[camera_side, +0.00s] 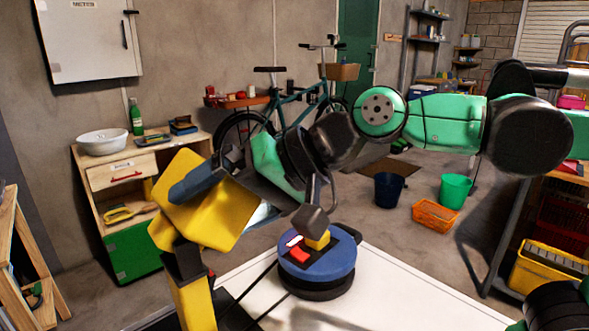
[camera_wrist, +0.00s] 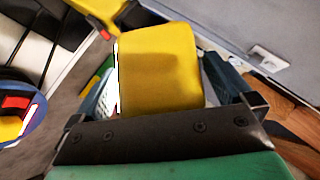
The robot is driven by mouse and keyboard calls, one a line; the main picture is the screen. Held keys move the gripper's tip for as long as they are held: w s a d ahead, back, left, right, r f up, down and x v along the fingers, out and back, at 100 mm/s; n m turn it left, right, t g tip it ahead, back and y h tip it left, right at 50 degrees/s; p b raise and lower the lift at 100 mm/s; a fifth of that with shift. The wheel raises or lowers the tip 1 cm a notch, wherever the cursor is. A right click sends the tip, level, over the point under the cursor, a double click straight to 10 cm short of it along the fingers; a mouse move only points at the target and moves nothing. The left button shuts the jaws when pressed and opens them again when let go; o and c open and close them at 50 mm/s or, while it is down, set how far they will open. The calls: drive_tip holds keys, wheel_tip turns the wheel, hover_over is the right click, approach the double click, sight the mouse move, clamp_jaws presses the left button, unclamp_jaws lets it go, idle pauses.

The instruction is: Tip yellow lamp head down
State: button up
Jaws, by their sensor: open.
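The yellow lamp head (camera_side: 222,222) is a boxy shade at the top of a yellow post (camera_side: 193,303) with a dark joint (camera_side: 184,263). It looks tilted in the side view. My gripper (camera_side: 207,193) is at the head, with one dark blue finger across its near upper face and the other mostly hidden behind it. In the wrist view the lamp head (camera_wrist: 160,62) stands between the fingers of my gripper (camera_wrist: 165,88), which are open on either side of it. Whether either finger touches it I cannot tell.
A blue round device (camera_side: 335,262) with red and yellow parts stands on the white tabletop (camera_side: 385,295), right of the lamp and below my arm. Dark cables run across the table beside the lamp. A wooden cabinet (camera_side: 125,172) stands behind left.

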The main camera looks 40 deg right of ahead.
drive_tip(key=shift+v, duration=3.1)
drive_tip(key=shift+s+r+g+h, duration=0.35)
drive_tip(key=shift+g+h, duration=0.25)
drive_tip(key=shift+g, duration=0.4)
drive_tip(key=d+m+g+h, duration=0.3)
drive_tip(key=d+h, duration=0.3)
drive_tip(key=h, duration=0.1)
drive_tip(key=d+f+n+t, duration=0.1)
drive_tip(key=d+f+n, duration=0.2)
drive_tip(key=f, duration=0.5)
drive_tip(key=w+d+f+n+t, duration=0.1)
drive_tip(key=d+f+n+t, duration=0.1)
drive_tip(key=f, duration=0.5)
drive_tip(key=shift+w+d+f+n+t+y, duration=0.35)
drive_tip(key=shift+d+n, duration=0.45)
drive_tip(key=shift+d, duration=0.3)
